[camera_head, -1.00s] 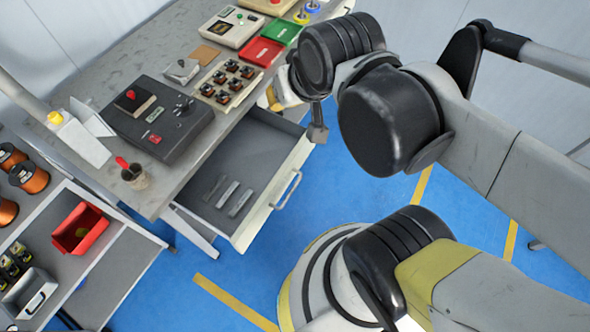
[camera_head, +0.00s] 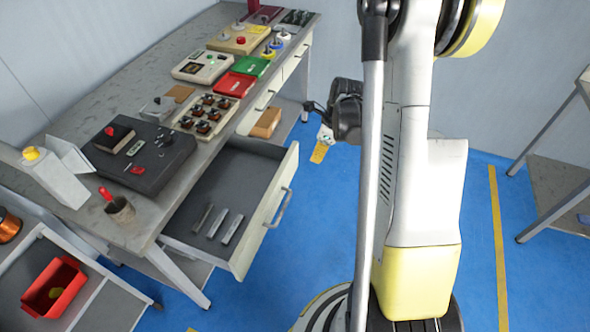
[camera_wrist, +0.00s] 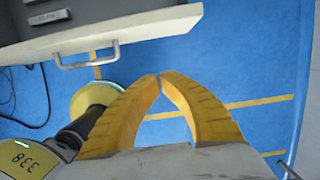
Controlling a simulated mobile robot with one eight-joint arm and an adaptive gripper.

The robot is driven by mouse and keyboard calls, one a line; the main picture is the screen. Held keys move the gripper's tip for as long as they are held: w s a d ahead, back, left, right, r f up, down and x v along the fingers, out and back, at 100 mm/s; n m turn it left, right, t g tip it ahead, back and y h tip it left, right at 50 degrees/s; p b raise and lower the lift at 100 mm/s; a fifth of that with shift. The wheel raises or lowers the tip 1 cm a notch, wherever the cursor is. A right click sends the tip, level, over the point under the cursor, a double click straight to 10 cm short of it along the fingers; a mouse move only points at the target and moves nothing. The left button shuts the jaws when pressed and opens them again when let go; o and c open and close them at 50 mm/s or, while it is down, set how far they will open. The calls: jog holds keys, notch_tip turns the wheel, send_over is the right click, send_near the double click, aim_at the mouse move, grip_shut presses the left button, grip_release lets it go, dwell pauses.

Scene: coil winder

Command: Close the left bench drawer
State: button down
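The left bench drawer (camera_head: 266,215) is pulled open from the front of the grey workbench (camera_head: 165,62). Three flat metal bars (camera_head: 216,224) lie in it. Its bar handle (camera_head: 279,208) is on the front panel and also shows in the wrist view (camera_wrist: 88,58), upper left. My gripper (camera_wrist: 160,77) has two curved yellow fingers whose tips meet with nothing between them. It points over the blue floor, apart from the drawer front. In the head view my gripper (camera_head: 320,152) is small and partly hidden, right of the drawer.
The bench top holds a dark control box (camera_head: 142,158), a tray of coils (camera_head: 205,115), red and green trays and a tester (camera_head: 202,66). A cart with a red bin (camera_head: 53,287) stands at left. Another table (camera_head: 560,180) is at right. Floor before the drawer looks clear.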

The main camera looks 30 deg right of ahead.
jog(key=w+a+f+b, duration=0.3)
jog(key=w+f+b, duration=0.2)
jog(key=f, duration=0.5)
jog(key=shift+a+b, duration=0.4)
jog(key=shift+b, duration=0.15)
jog(key=shift+w, duration=0.1)
